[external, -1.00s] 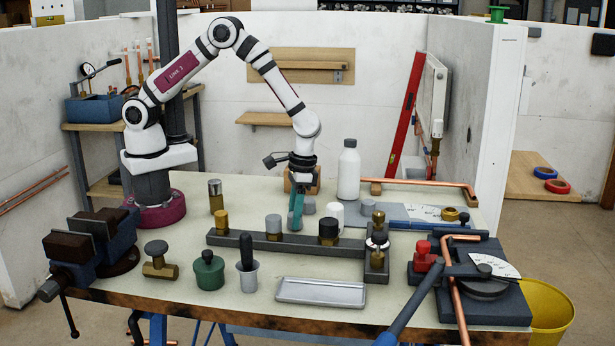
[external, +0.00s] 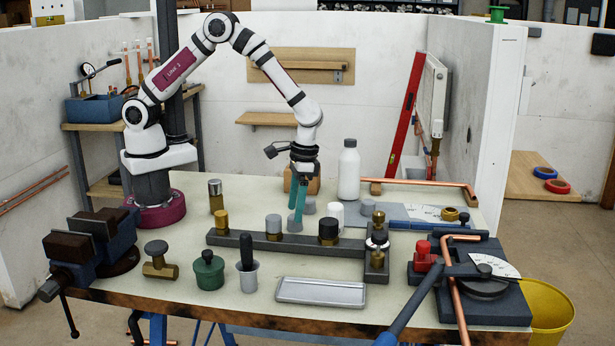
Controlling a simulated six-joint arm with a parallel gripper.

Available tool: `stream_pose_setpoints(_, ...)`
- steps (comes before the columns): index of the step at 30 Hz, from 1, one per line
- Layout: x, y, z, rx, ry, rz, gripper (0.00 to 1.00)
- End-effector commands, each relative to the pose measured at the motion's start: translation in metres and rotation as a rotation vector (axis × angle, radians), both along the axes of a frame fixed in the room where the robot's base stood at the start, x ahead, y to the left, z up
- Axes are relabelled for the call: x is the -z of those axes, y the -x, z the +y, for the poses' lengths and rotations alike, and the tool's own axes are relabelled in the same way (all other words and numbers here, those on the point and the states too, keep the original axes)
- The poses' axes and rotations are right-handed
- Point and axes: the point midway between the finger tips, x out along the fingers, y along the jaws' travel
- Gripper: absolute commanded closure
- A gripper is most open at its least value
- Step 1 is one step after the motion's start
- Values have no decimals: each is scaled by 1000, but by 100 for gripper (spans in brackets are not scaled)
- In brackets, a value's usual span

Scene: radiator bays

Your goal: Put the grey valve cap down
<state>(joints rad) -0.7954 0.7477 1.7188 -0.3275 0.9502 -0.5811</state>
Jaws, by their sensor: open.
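My gripper (external: 296,213) is open, pointing down over the back edge of the dark rail (external: 250,239) at the middle of the bench. A small grey cap (external: 294,225) stands upright at its fingertips, partly hidden by them; I cannot tell whether they touch it. It sits on or just behind the rail. Other grey caps are near: one (external: 273,223) on the rail to the left, one (external: 309,208) behind the gripper to the right, and one (external: 368,205) on the plate further right.
A brass cap (external: 221,219) and a black-topped cap (external: 328,229) flank the gripper on the rail. A white cylinder (external: 337,213) and white bottle (external: 348,172) stand to the right. The silver tray (external: 321,292) in front is empty.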

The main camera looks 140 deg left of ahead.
Motion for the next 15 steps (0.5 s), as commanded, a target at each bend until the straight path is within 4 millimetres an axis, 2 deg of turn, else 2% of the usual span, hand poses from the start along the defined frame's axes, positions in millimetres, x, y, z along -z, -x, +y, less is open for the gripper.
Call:
stream_pose_setpoints(1, -16, -2, 3, 1, -5, -4, 24)
stream_pose_setpoints(6, -61, -4, 9, 1, -3, -3, 24)
stream_pose_setpoints(10, -82, -5, 12, 0, -1, -2, 24)
stream_pose_setpoints(15, -90, -5, 12, 1, 0, 0, 24)
